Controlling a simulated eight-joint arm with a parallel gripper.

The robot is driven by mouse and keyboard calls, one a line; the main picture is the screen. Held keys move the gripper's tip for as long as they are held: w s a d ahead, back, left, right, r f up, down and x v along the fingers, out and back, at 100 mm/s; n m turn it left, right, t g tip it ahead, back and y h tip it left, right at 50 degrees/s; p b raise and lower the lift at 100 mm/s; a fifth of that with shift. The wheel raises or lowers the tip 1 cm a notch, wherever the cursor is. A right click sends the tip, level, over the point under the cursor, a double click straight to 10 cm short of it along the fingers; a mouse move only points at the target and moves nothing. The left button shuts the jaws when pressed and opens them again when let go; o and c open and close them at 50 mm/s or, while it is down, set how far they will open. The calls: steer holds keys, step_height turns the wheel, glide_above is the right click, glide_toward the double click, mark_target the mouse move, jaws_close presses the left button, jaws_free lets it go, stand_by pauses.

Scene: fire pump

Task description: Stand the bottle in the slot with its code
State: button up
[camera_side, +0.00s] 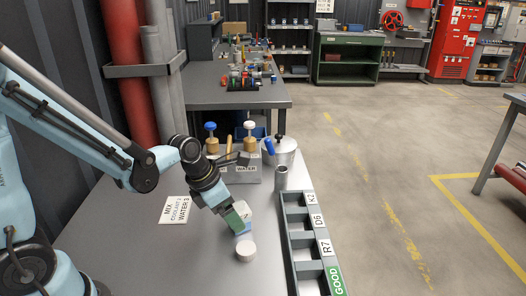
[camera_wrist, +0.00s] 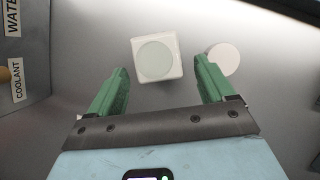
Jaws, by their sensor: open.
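A pale, squarish bottle (camera_wrist: 175,74) with a round, light green top stands on the table in the wrist view, just ahead of my fingertips. In the side view the bottle (camera_side: 243,210) is partly hidden behind my gripper (camera_side: 238,222). No code on it can be read. My gripper (camera_wrist: 160,68) is open, its green fingers apart and nothing between them. A grey slot rack (camera_side: 289,240) lies along the right table edge, with labels that seem to read K2, D6, R7 and a green GOOD. The slots I can see into look empty.
A white round piece (camera_side: 245,250) stands close beside the bottle; the wrist view shows it too (camera_wrist: 224,60). A card reading MIX COOLANT WATER (camera_side: 177,210) lies at left. A dispenser box (camera_side: 243,172), a metal cup (camera_side: 281,177) and a lidded pot (camera_side: 282,150) stand behind. The front left table is clear.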

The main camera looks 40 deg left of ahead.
steer(key=v, duration=0.9)
steer(key=shift+r, duration=0.35)
steer(key=shift+s, duration=0.1)
steer(key=s+m+t, duration=0.1)
steer(key=m, duration=0.8)
steer(key=s+m+y, duration=0.1)
steer(key=m, duration=0.8)
steer(key=s+r+m+t, duration=0.1)
steer(key=m, duration=0.9)
steer(key=shift+a+t+y, duration=0.1)
steer(key=shift+t+y, duration=0.2)
steer(key=m, duration=0.3)
steer(key=shift+s+r+m, duration=0.1)
steer(key=shift+s+m, duration=0.05)
steer(key=shift+m, duration=0.15)
steer(key=shift+c, duration=0.3)
